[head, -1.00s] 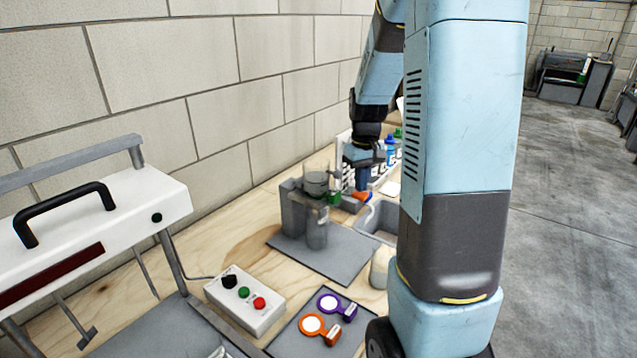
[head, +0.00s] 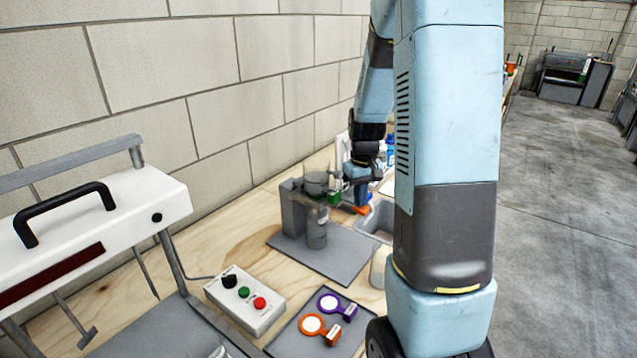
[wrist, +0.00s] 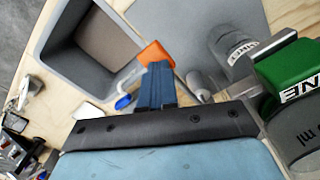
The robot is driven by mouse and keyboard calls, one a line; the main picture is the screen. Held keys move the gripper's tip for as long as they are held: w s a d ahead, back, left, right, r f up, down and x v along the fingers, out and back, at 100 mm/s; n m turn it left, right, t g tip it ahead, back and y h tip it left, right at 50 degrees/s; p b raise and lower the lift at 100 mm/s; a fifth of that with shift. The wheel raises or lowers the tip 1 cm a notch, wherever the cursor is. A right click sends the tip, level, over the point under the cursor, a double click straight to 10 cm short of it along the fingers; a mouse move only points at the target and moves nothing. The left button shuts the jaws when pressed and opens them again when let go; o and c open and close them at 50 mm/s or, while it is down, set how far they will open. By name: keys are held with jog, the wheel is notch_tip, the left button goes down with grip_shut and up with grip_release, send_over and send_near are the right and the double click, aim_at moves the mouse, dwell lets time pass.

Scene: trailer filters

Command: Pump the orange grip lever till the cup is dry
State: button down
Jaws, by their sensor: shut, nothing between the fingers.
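The orange grip (head: 361,210) of the lever shows at the right of the filter stand (head: 293,208). It also shows in the wrist view (wrist: 155,54), just beyond my fingertips. My gripper (head: 361,200) is shut and empty, with its blue fingers (wrist: 155,85) pointing down over the grip. Whether they touch it I cannot tell. Part of the cup shows at the right edge of the wrist view (wrist: 308,145). Its liquid level cannot be made out.
A green labelled part (wrist: 290,75) is close right of my fingers. A grey basin (wrist: 48,45) is on the left there. In the head view, a button box (head: 245,303) and a mat with purple and orange tags (head: 310,345) are nearer. A wall stands behind.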

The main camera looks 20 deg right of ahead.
jog(key=shift+f, duration=0.45)
jog(key=shift+r, duration=3.15)
jog(key=shift+f, duration=0.1)
jog(key=shift+f, duration=3.05)
jog(key=shift+r, duration=3.15)
jog(key=shift+f, duration=3.2)
jog(key=shift+r, duration=3.2)
